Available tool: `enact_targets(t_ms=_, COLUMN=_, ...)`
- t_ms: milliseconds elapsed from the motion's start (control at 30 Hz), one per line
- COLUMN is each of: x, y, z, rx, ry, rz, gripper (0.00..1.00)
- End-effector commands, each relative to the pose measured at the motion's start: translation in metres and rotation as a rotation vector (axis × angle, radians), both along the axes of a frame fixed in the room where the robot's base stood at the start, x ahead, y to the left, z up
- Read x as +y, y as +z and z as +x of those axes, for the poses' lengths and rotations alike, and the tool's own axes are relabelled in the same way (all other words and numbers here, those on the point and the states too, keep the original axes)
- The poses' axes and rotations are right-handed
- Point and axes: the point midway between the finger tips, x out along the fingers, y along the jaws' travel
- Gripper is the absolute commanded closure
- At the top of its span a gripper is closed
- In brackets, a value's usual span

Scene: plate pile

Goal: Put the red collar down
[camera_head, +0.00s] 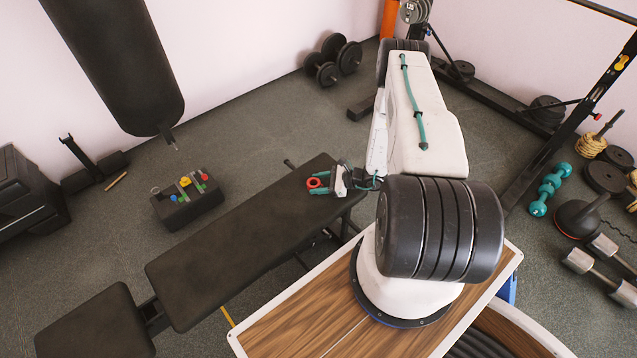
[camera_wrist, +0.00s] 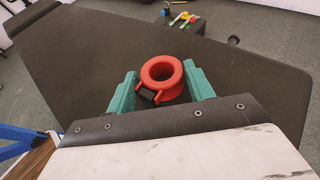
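The red collar (camera_wrist: 149,80) is a ring with small tabs and a dark piece at its near side. It sits between the two teal fingers of my gripper (camera_wrist: 160,84), with a finger close against each side, so my gripper looks shut on it. In the head view the red collar (camera_head: 314,183) and my gripper (camera_head: 317,182) are over the far right end of the black bench (camera_head: 235,248). I cannot tell whether the collar touches the bench pad or hangs just above it.
A dark box (camera_head: 188,207) with several coloured pieces stands on the floor left of the bench. A punching bag (camera_head: 115,60) hangs at upper left. Dumbbells (camera_head: 333,60) lie by the wall. Most of the bench pad is bare.

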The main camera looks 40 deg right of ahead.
Motion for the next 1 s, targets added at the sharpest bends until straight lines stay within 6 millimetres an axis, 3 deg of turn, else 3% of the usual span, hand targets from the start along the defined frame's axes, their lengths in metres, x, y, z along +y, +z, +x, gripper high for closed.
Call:
enact_targets(t_ms=33, x=0.000, y=-0.002, z=-0.001, rx=0.005, ry=-0.001, rz=-0.001, gripper=0.34)
enact_targets(t_ms=67, x=0.000, y=-0.002, z=-0.001, rx=0.004, ry=-0.001, rz=-0.001, gripper=0.26)
enact_targets(t_ms=100, x=0.000, y=-0.002, z=-0.001, rx=0.004, ry=-0.001, rz=-0.001, gripper=0.25)
enact_targets(t_ms=367, x=0.000, y=0.000, z=-0.001, rx=0.003, ry=0.000, rz=-0.001, gripper=0.25)
enact_targets(t_ms=500, x=-0.002, y=0.011, z=-0.002, rx=0.002, ry=-0.001, rz=-0.001, gripper=0.25)
enact_targets(t_ms=1000, x=-0.067, y=0.046, z=-0.070, rx=0.002, ry=-0.002, rz=-0.002, gripper=0.25)
